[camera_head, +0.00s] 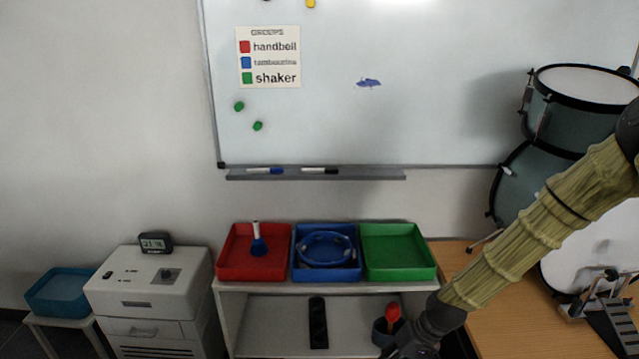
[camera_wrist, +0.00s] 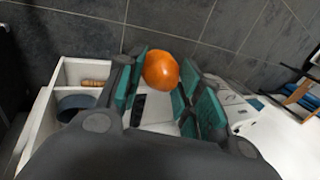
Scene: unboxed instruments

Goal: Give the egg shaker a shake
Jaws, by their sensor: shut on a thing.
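The egg shaker (camera_wrist: 161,70) is a glossy orange egg shape. In the wrist view it sits between the two teal-padded fingers of my gripper (camera_wrist: 160,82), which is shut on it near the fingertips. The egg is held up, with the grey tiled floor and white furniture beyond and below it. In the head view my arm comes in from the right, and the dark wrist (camera_head: 425,330) is at the bottom edge, in front of the shelf's right end.
A white shelf (camera_head: 285,287) carries a red tray (camera_head: 226,268) with a handbell (camera_head: 258,246), a blue tray (camera_head: 308,274) with a tambourine (camera_head: 327,236), and an empty green tray (camera_head: 398,250). Drums (camera_head: 575,115) stand right.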

